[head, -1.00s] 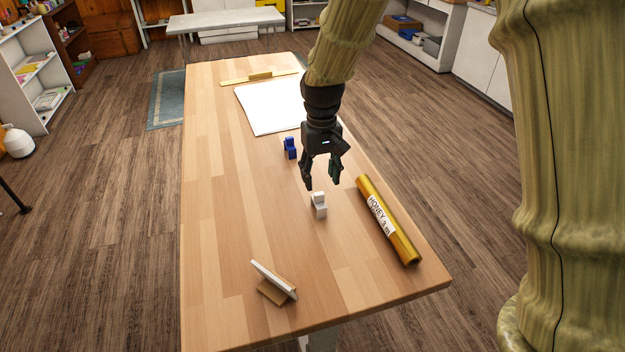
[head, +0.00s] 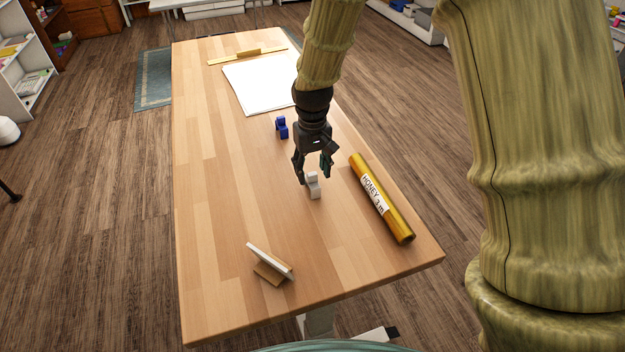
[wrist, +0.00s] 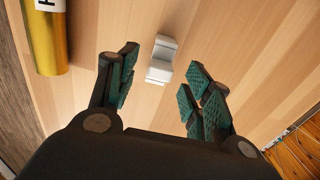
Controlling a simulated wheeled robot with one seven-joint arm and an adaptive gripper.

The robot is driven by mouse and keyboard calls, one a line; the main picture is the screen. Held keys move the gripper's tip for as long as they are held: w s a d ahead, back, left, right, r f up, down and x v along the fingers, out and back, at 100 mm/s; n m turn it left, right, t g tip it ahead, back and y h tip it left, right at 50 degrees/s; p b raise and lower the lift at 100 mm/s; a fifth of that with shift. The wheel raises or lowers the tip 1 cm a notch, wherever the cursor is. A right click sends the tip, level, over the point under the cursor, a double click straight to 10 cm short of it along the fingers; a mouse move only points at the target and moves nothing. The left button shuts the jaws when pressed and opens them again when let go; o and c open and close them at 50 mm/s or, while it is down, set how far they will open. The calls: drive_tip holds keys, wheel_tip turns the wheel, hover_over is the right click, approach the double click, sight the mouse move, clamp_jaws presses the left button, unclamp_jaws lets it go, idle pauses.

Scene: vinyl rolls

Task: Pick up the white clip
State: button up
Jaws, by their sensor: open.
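The white clip (head: 313,187) stands on the wooden table, right of the table's middle. It also shows in the wrist view (wrist: 161,60), ahead of the fingertips and roughly centred between them. My gripper (head: 313,172) is open and empty, pointing down just above and behind the clip in the head view. In the wrist view the two fingers (wrist: 160,72) with green pads stand apart, one on each side of the clip's near end. I cannot tell the exact height left between the fingertips and the clip.
A gold roll labelled HONEY (head: 382,199) lies to the right of the clip. A blue clip (head: 282,127) stands behind, left of my gripper. A white sheet (head: 258,84) and a yellow bar (head: 248,56) lie farther back. A small sign stand (head: 269,264) is at the front. The left tabletop (head: 215,200) is clear.

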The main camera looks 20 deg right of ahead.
sight(312, 173)
drive_tip(key=shift+s+f, duration=0.3)
drive_tip(key=f, duration=0.1)
drive_tip(key=w+f, duration=0.1)
drive_tip(key=f, duration=0.1)
drive_tip(key=shift+p, duration=0.4)
drive_tip(key=shift+s, duration=0.3)
drive_tip(key=shift+w+f, duration=0.1)
drive_tip(key=shift+w, duration=0.05)
drive_tip(key=c, duration=0.9)
